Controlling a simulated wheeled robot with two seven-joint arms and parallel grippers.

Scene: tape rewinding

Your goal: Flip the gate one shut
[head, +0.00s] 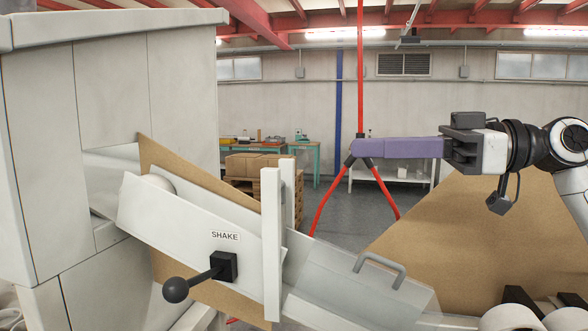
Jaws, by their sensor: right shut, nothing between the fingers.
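A white sloping chute (200,240) comes out of a grey cabinet and runs down to the right. A pair of white upright posts (271,245) stands across it. Beyond the posts, a pale flat panel with a grey bar handle (380,266) lies along the lower chute. No gate number is readable, so I cannot tell for certain which part is gate one. My right gripper (358,148) has long purple fingers that are shut and empty. It points left, in the air above and apart from the handle. My left gripper is out of view.
A black ball-ended lever (178,288) labelled SHAKE sticks out from the chute's near side. Brown boards (470,225) stand behind the chute and at the right. Rollers (515,318) show at the bottom right. A red stand (361,75), boxes (255,165) and benches are farther back.

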